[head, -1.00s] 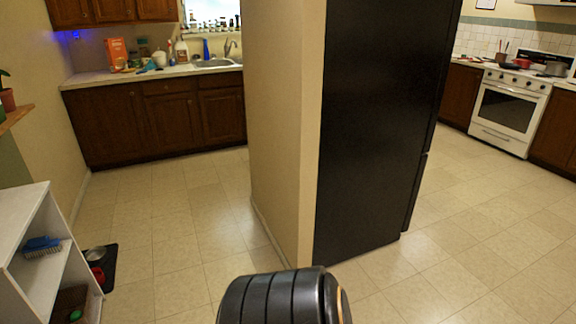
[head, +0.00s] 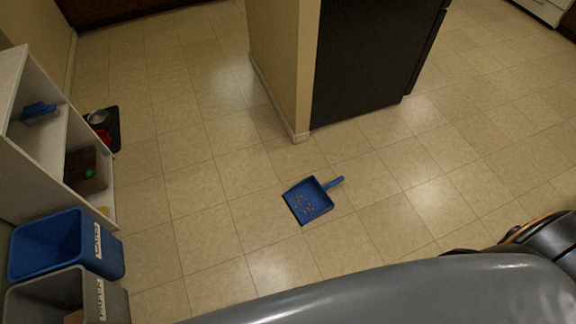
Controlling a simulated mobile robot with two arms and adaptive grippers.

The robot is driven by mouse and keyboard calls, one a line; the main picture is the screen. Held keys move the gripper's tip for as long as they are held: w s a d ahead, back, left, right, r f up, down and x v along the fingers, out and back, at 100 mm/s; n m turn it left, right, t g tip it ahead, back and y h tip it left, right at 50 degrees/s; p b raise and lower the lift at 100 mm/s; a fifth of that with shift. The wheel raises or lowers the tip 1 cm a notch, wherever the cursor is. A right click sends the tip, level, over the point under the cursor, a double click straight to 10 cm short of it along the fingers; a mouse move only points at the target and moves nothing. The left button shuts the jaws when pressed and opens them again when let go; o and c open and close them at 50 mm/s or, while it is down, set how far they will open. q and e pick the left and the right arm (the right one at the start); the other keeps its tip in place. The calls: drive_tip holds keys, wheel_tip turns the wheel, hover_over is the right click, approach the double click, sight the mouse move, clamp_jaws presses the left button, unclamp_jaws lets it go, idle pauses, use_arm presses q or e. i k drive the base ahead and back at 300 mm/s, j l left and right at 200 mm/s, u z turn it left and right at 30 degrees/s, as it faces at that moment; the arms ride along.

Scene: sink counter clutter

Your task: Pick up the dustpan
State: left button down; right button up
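A blue dustpan (head: 312,205) lies flat on the tiled floor in the head view, a little in front of the end of the partition wall. Its handle points up and to the right. Several small brownish bits lie in its pan. Neither of my grippers shows in the head view. Parts of my own body fill the bottom right, apart from the dustpan.
A white shelf (head: 22,75) with a blue brush (head: 39,112) stands at the left. A blue bin (head: 48,245) and a grey bin (head: 40,296) are below it. A dark mat (head: 115,128) lies beside the shelf. A black fridge (head: 370,60) adjoins the wall (head: 283,70). Floor around the dustpan is clear.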

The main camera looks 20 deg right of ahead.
sight(316, 196)
drive_tip(key=z, duration=0.85)
